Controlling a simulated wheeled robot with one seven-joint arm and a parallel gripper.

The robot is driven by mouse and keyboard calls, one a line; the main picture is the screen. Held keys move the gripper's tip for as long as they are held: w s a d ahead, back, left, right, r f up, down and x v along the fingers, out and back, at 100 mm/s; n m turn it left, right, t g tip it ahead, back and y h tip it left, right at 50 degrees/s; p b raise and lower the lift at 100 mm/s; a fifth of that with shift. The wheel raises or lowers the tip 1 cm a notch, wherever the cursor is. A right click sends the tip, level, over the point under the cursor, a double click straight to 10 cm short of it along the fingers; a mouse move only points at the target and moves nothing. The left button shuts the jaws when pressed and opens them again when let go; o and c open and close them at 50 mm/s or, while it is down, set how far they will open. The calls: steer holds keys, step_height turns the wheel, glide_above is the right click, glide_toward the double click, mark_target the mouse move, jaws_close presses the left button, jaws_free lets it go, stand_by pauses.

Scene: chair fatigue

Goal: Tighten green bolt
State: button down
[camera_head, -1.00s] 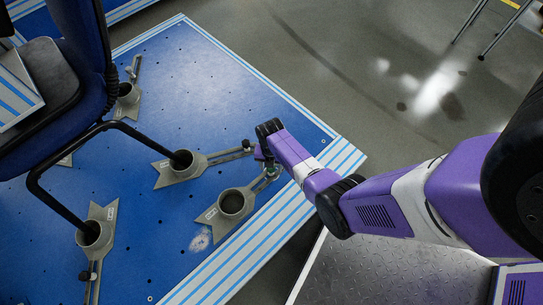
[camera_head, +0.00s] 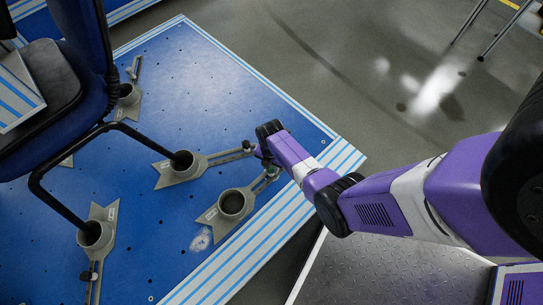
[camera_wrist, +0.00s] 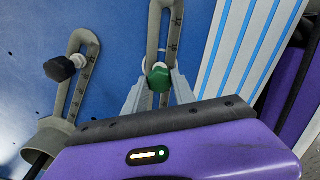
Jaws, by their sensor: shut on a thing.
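The green bolt (camera_wrist: 158,79) has a faceted head and sits in the slotted arm (camera_wrist: 155,35) of a grey clamp, at the middle of the wrist view. My gripper (camera_wrist: 159,88) has its two grey fingers on either side of the green head and is shut on it. In the head view my gripper (camera_head: 266,162) is low over the right edge of the blue platform, at the end of the clamp with an empty round cup (camera_head: 231,203). The bolt is too small and too covered there to make out clearly.
A dark bolt (camera_wrist: 60,68) sits in the neighbouring slotted arm (camera_wrist: 80,85) to the left. A blue chair (camera_head: 75,75) stands with its legs in other clamp cups (camera_head: 182,160) on the blue platform (camera_head: 190,80). Grey floor lies beyond the platform's striped edge.

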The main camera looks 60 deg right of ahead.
stand_by(0.3)
steer(key=m, duration=0.4)
stand_by(0.4)
steer(key=shift+m+p, duration=0.45)
steer(key=shift+m, duration=1.65)
steer(key=m, duration=0.4)
steer(key=c, duration=1)
jaws_free()
steer(key=shift+c, duration=0.2)
